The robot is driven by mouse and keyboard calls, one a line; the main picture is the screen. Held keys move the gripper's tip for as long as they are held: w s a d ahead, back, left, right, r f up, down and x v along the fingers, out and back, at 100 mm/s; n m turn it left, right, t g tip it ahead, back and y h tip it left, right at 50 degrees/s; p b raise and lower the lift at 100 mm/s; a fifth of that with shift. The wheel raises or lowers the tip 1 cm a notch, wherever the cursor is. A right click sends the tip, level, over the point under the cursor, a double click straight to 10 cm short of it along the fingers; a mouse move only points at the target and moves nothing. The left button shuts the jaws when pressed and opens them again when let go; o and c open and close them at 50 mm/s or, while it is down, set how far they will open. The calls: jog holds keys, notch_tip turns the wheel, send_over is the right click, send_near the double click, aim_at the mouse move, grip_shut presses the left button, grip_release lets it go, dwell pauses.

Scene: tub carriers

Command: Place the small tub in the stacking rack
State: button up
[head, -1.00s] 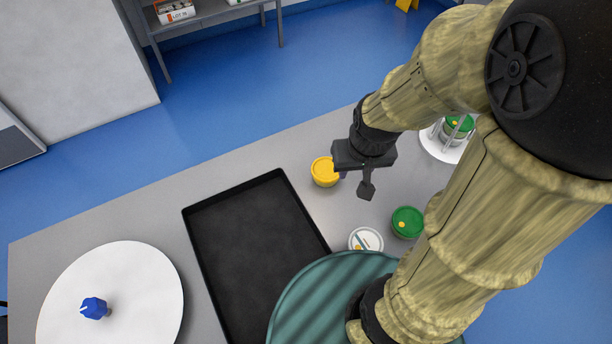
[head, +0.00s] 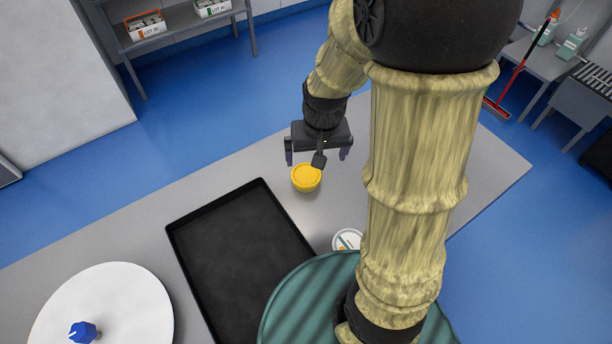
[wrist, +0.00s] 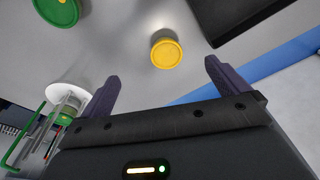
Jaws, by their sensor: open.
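A small yellow tub (head: 306,178) stands on the grey table beside the black tray; it also shows in the wrist view (wrist: 166,51). My gripper (head: 317,156) is open and empty above the table, just beyond the yellow tub in the head view. In the wrist view its two fingers (wrist: 162,74) are spread, with the yellow tub ahead of the gap. A white-lidded tub (head: 347,240) stands nearer me, partly hidden. A green tub (wrist: 55,10) is cut by the wrist view's top edge. The rack (wrist: 68,93), a white disc with upright posts, is at left there; my arm hides it in the head view.
A black tray (head: 240,260) lies left of the yellow tub. A white round board (head: 105,300) with a blue knobbed object (head: 84,331) is at the far left. A green ribbed round surface (head: 300,300) is in front.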

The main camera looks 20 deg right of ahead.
jog(key=m+g+p, duration=0.2)
send_over(306, 176)
jog(key=w, duration=0.1)
notch_tip(306, 176, down, 3)
jog(key=shift+r, duration=0.2)
notch_tip(306, 176, down, 12)
jog(key=shift+s+f+p, duration=0.1)
jog(key=shift+p, duration=0.95)
jog(key=shift+f, duration=0.1)
jog(key=shift+s+f, duration=0.15)
jog(key=shift+f, duration=0.1)
jog(key=shift+s+f+p, duration=0.2)
jog(key=shift+f+p, duration=0.9)
jog(key=shift+f, duration=1.15)
